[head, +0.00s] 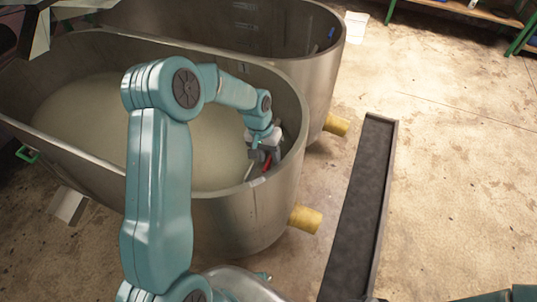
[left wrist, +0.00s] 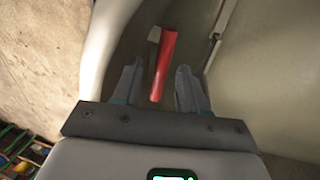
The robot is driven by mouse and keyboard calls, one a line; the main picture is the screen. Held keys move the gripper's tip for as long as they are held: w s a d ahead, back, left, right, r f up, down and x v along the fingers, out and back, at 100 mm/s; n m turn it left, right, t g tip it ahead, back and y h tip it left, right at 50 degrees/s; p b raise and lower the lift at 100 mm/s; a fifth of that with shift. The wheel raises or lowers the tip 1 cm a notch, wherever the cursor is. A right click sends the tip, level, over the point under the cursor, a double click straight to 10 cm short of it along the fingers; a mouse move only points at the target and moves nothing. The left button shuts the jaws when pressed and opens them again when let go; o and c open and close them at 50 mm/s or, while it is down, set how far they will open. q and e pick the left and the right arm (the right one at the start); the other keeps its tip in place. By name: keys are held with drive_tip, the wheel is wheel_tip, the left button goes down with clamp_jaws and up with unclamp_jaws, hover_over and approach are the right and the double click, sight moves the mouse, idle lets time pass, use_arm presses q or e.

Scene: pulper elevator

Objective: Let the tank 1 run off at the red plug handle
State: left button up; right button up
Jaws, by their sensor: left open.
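The near tank (head: 225,207) is a grey metal tub holding cloudy, pale liquid (head: 85,118). The red plug handle (head: 267,163) shows inside its right end, just below the rim, partly hidden by my gripper. In the left wrist view the red handle (left wrist: 164,62) stands between the two fingers, with the tank wall beside it. My left gripper (head: 262,154) reaches over the liquid to the handle. In the left wrist view the fingers of this gripper (left wrist: 160,88) are open, with gaps on both sides of the handle. My right gripper is not in view.
A second tank (head: 320,75) stands behind. Yellow outlet pipes (head: 305,219) stick out of both tanks towards a long dark floor channel (head: 362,200). The concrete floor on the right is clear.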

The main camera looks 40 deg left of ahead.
use_arm(q)
clamp_jaws()
wheel_tip(320, 180, up, 9)
drive_tip(key=p, duration=0.4)
drive_tip(key=shift+w+a, duration=0.1)
unclamp_jaws()
drive_tip(key=shift+f, duration=0.1)
drive_tip(key=a+r, duration=0.3)
drive_tip(key=r, duration=1.3)
drive_tip(key=shift+s+p, duration=0.45)
